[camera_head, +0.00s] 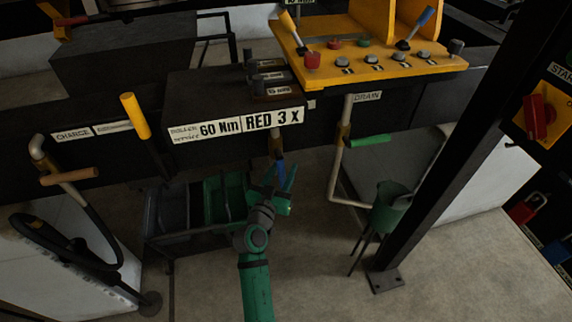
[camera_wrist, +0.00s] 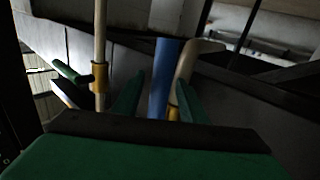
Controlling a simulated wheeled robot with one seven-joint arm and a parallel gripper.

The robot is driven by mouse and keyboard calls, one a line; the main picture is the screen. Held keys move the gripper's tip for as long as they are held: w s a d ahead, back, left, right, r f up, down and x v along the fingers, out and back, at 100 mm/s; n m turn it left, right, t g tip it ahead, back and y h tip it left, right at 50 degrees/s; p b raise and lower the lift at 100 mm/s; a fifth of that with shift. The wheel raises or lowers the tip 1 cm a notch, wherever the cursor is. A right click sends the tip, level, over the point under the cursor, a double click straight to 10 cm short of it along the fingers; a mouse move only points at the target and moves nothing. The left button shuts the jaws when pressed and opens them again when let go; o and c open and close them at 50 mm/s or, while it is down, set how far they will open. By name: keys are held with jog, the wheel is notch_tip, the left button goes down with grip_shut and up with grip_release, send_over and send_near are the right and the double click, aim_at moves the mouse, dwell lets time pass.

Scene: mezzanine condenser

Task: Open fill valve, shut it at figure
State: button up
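A blue lever handle (camera_head: 281,173) hangs from a brass-coloured valve under the dark box; no label for it is readable. My gripper (camera_head: 282,178) is at this handle, fingers pointing up and away. In the wrist view the blue handle (camera_wrist: 162,78) stands between the two green fingers of my gripper (camera_wrist: 161,88), which are open with a gap showing on each side. I cannot tell whether either finger touches it. The valve's pipe (camera_wrist: 184,62) rises just right of the handle. No fill figure is readable.
A DRAIN pipe with a green handle (camera_head: 370,140) is to the right, above a green funnel (camera_head: 391,205). A CHARGE valve with a tan handle (camera_head: 70,176) and a yellow lever (camera_head: 135,116) are left. A dark post (camera_head: 440,150) stands right.

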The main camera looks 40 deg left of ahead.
jog(key=shift+x, duration=1.35)
jog(key=shift+c, duration=0.4)
grip_shut()
